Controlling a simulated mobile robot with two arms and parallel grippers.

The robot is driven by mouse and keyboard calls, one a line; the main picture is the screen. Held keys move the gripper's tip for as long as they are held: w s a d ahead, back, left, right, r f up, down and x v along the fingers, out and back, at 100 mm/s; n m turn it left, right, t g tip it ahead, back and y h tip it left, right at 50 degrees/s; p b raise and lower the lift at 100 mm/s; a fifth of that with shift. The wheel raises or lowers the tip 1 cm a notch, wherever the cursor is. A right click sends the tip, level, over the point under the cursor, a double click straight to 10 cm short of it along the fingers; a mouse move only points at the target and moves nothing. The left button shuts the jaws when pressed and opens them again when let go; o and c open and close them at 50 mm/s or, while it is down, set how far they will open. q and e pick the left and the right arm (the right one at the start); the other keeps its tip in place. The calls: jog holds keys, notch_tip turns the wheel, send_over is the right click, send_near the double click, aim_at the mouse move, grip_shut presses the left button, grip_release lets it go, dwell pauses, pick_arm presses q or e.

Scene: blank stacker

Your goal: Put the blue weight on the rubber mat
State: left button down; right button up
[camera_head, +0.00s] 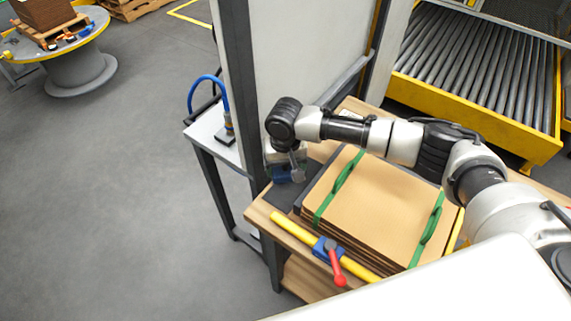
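The blue weight (281,175) shows as a small dark blue shape at the left end of the wooden bench, partly hidden by my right gripper. The dark rubber mat (284,197) lies on the bench top just in front of it, beside the cardboard stack. My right gripper (297,174) points down at the weight, close to or touching it. The fingers are small and partly hidden, so I cannot tell whether they are closed on it. I cannot tell whether the weight rests on the mat or is held above it. My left gripper is out of view.
A stack of cardboard sheets (375,205) with green straps fills the bench middle. A yellow bar clamp with a red handle (335,265) lies along the front edge. A grey post (240,90) and pale panel stand behind. A roller conveyor (480,75) is at the back right.

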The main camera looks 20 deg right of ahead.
jog(key=o, duration=0.4)
jog(key=shift+r, duration=0.1)
notch_tip(320, 180, up, 12)
jog(key=shift+r+b, duration=0.1)
jog(key=shift+b, duration=0.3)
